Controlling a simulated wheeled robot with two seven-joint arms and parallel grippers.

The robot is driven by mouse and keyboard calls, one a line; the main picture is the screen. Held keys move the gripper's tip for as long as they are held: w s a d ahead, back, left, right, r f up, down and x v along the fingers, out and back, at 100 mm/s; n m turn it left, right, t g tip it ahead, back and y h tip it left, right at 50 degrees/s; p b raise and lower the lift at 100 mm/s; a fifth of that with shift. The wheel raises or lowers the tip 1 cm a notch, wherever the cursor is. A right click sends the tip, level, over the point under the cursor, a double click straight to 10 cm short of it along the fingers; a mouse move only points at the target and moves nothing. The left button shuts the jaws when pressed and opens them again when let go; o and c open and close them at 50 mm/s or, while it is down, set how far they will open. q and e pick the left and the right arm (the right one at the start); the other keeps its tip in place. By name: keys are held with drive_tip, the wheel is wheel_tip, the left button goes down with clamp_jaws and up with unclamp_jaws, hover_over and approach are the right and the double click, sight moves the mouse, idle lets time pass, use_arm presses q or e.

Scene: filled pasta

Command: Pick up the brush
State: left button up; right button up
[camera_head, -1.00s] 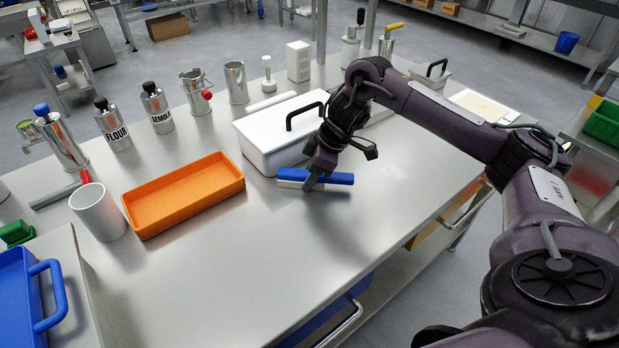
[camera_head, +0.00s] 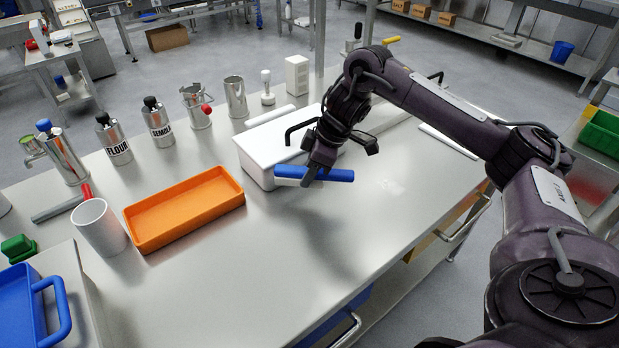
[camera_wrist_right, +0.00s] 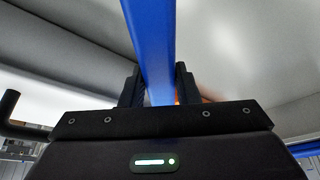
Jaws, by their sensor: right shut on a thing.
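The brush (camera_head: 334,175) has a blue back and a paler lower side. It is in the middle of the head view, in front of the white lidded box. My right gripper (camera_head: 308,178) is shut on the brush, which appears held a little above the steel table, with a shadow below it. In the right wrist view, the blue bar of the brush (camera_wrist_right: 152,45) passes between the two dark fingers of my right gripper (camera_wrist_right: 158,88). My left gripper is not in view.
The white box (camera_head: 258,150) with a black handle stands just behind the brush. An orange tray (camera_head: 185,240) lies to the left, with a white cup (camera_head: 98,228) beside it. Metal canisters (camera_head: 158,125) line the back. The front of the table (camera_head: 270,285) is clear.

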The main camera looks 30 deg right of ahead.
sight(303, 169)
wheel_tip(303, 169, up, 4)
drive_tip(key=shift+f+p, duration=0.15)
drive_tip(key=shift+p, duration=0.6)
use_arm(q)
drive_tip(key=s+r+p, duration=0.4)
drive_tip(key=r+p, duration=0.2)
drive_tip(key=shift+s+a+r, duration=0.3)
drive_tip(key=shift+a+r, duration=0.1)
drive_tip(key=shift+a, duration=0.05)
use_arm(e)
wheel_tip(303, 169, up, 11)
drive_tip(key=o, duration=0.5)
drive_tip(key=c, duration=0.3)
use_arm(q)
drive_tip(key=shift+p, duration=0.3)
